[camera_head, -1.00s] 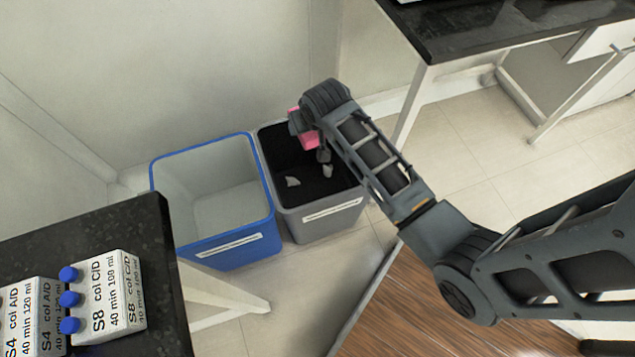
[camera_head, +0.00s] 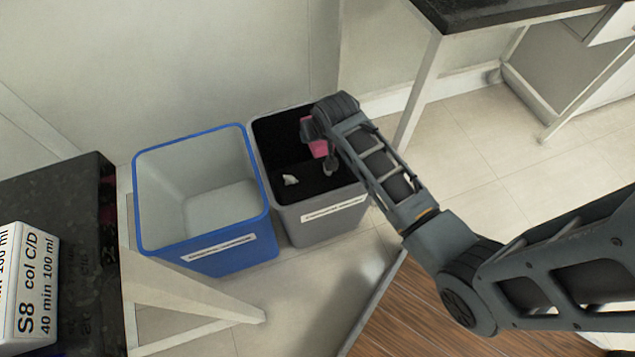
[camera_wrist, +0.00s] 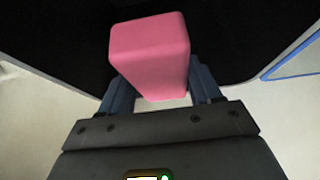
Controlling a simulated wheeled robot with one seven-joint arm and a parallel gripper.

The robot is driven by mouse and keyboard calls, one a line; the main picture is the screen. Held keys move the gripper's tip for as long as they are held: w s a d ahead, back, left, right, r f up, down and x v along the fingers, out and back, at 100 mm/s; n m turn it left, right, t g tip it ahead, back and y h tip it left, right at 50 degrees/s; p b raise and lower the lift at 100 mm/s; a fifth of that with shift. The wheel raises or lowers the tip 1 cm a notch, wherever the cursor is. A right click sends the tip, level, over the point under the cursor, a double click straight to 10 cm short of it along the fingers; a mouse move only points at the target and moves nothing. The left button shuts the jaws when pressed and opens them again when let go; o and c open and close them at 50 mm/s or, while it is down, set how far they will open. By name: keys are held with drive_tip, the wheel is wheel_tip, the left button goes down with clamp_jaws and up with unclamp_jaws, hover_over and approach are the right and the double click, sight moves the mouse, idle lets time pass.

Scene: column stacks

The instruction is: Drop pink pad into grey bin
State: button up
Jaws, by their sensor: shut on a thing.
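The pink pad (camera_head: 319,149) is held in my gripper (camera_head: 322,158), over the opening of the grey bin (camera_head: 325,216). In the wrist view the pink pad (camera_wrist: 150,55) sits between the two fingers of my gripper (camera_wrist: 160,88), which are shut on it. The dark inside of the bin fills much of the wrist view behind the pad. In the head view my wrist hides part of the pad and part of the bin's far right rim. The exact height of the pad relative to the rim is hard to tell.
A blue-rimmed bin (camera_head: 262,228) stands just left of the grey bin. A small pale scrap (camera_head: 291,180) lies inside the grey bin. A dark bench (camera_head: 75,200) with a labelled box (camera_head: 30,285) is at left. Another dark-topped table (camera_head: 480,18) is at upper right.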

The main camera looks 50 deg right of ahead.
drive_tip(key=shift+f, duration=0.25)
drive_tip(key=o, duration=1)
drive_tip(key=shift+r, duration=0.1)
drive_tip(key=p+v, duration=0.2)
drive_tip(key=v, duration=0.5)
drive_tip(key=shift+s+a+r+p, duration=0.1)
drive_tip(key=shift+s+r+p, duration=0.05)
drive_tip(key=shift+r+p, duration=0.15)
